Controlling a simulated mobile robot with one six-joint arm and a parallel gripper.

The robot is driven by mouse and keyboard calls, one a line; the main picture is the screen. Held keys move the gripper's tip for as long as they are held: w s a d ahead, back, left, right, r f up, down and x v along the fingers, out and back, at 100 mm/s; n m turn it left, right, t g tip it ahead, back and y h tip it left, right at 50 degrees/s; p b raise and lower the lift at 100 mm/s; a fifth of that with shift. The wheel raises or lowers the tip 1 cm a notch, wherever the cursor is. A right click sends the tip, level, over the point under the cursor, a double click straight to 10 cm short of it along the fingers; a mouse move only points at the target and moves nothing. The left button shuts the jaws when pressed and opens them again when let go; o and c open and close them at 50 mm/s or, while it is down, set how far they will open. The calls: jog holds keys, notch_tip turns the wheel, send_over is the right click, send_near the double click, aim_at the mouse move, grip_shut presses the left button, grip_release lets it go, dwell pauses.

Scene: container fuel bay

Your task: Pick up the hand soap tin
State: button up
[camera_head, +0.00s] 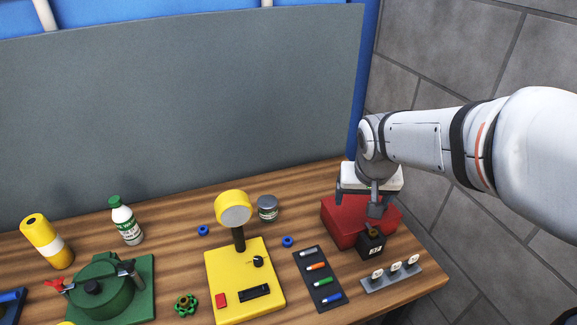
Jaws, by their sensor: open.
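A small round grey tin with a lid (267,209), probably the hand soap tin, stands upright on the wooden bench behind and right of the yellow device. Its label is too small to read. My gripper (358,200) is to the right of it, over the red box (342,226), pointing down. Its jaws are open, with nothing visible between them. It is well apart from the tin, and part of it hides the red box's top.
A yellow device with a round head (244,280) stands left of the tin; two blue rings (288,241) lie close by. A black cube (371,246), marker tray (320,279) and grey rack (392,276) are at right. A grey panel (180,110) rises behind.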

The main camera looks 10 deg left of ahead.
jog(key=w+a+f+n, duration=0.1)
jog(key=w+a+f, duration=0.25)
jog(key=a, duration=0.35)
jog(key=w+a+f, duration=0.3)
jog(key=w+a, duration=0.1)
jog(key=a, duration=0.3)
jog(key=n+y, duration=0.1)
send_over(267, 203)
jog(key=s, duration=0.3)
notch_tip(267, 203, down, 6)
jog(key=shift+t, duration=0.3)
jog(key=shift+w+d+p+x, duration=0.15)
jog(key=shift+p+x, duration=0.4)
jog(key=shift+x, duration=0.7)
jog(key=shift+d+p+x, duration=0.1)
jog(key=shift+p+x, duration=0.45)
jog(key=shift+x, duration=0.75)
jog(key=shift+w+d+p+x, duration=0.15)
jog(key=shift+p+x, duration=0.4)
jog(key=shift+x, duration=0.7)
jog(key=shift+r, duration=0.1)
jog(key=shift+c, duration=0.4)
jog(key=c, duration=1.1)
